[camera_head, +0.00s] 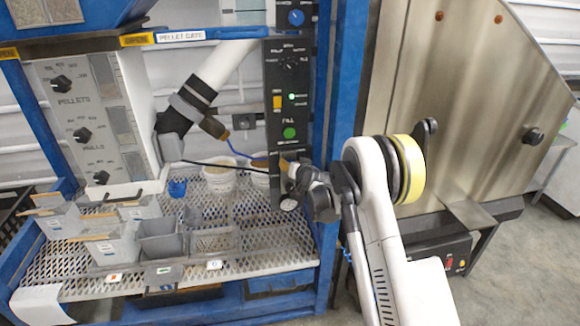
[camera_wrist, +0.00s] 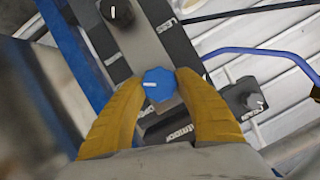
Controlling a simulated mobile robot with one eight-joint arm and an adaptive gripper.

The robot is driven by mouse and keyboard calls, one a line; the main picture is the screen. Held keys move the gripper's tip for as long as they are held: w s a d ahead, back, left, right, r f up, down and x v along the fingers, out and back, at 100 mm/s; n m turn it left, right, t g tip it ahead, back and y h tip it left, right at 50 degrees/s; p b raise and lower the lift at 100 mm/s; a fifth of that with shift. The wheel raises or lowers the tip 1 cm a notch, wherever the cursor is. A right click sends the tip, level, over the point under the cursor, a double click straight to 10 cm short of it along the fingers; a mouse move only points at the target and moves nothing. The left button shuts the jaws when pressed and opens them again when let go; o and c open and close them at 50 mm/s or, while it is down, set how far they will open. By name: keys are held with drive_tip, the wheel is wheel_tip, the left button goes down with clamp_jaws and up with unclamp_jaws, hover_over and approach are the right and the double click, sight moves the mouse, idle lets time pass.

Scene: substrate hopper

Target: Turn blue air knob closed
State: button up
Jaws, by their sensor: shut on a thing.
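In the wrist view, a blue knob (camera_wrist: 158,88) with a short white pointer line sits between the two yellow fingers of my gripper (camera_wrist: 160,80). The fingertips touch it on its left and right sides, so my gripper is shut on it. The pointer line lies roughly level in that picture. In the head view, my gripper (camera_head: 287,166) is at the lower part of the narrow black control panel (camera_head: 286,110), and it hides the knob it holds. Another blue knob (camera_head: 296,17) is at the top of that panel, apart from my gripper.
A green button (camera_head: 289,133) and a yellow switch (camera_head: 277,102) are on the panel above my gripper. A blue hose (camera_head: 238,152) runs close to the left. White buckets (camera_head: 219,180) and grey bins (camera_head: 160,240) stand on the mesh shelf. A blue post (camera_head: 338,90) is just right.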

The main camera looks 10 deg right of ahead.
drive_tip(key=shift+m+y+b, duration=0.3)
drive_tip(key=shift+m+y, duration=0.2)
drive_tip(key=shift+m, duration=0.4)
drive_tip(key=o, duration=1.2)
drive_tip(key=v, duration=1.2)
drive_tip(key=shift+d+f, duration=0.15)
drive_tip(key=shift+f, duration=0.1)
